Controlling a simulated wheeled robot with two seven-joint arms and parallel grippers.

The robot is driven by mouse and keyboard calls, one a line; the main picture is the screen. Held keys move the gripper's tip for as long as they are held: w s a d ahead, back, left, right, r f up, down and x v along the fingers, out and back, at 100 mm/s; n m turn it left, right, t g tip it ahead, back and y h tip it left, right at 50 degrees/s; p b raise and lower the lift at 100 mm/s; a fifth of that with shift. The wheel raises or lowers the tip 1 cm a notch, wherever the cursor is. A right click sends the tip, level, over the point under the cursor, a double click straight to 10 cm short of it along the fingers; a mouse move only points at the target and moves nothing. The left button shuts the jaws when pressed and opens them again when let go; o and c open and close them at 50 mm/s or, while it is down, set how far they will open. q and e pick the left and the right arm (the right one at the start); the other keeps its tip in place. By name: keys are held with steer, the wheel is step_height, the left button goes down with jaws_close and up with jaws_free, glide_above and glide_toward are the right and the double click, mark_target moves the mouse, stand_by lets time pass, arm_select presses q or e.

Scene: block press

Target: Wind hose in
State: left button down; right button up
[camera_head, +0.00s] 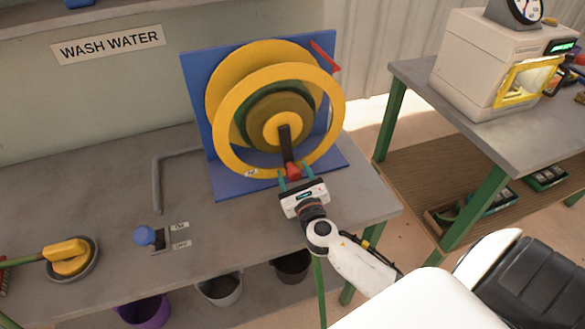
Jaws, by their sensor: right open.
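The hose reel (229,120) is yellow, with two rims on a blue stand (196,82) on the bench. A dark green hose shows wound inside it. A dark crank arm (285,142) points down from the hub and ends in a red knob (293,171) low on the reel. My right gripper (296,177) is at the knob, with its open fingers on either side of it. I cannot tell whether they touch it. My left gripper is not in view.
The grey bench (100,190) holds a blue-knobbed lever (144,236) and a yellow object in a round dish (69,257) at left. Buckets (220,289) stand below. A second table (500,130) with a white machine (490,65) is at right. A red lever (325,57) sits behind the reel.

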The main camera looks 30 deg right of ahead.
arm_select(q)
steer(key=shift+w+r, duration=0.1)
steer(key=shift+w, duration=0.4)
arm_select(e)
steer(key=shift+w+d, duration=0.2)
steer(key=shift+w, duration=0.5)
steer(key=c, duration=0.4)
jaws_close()
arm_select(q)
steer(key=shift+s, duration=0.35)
arm_select(e)
steer(key=shift+a, duration=0.15)
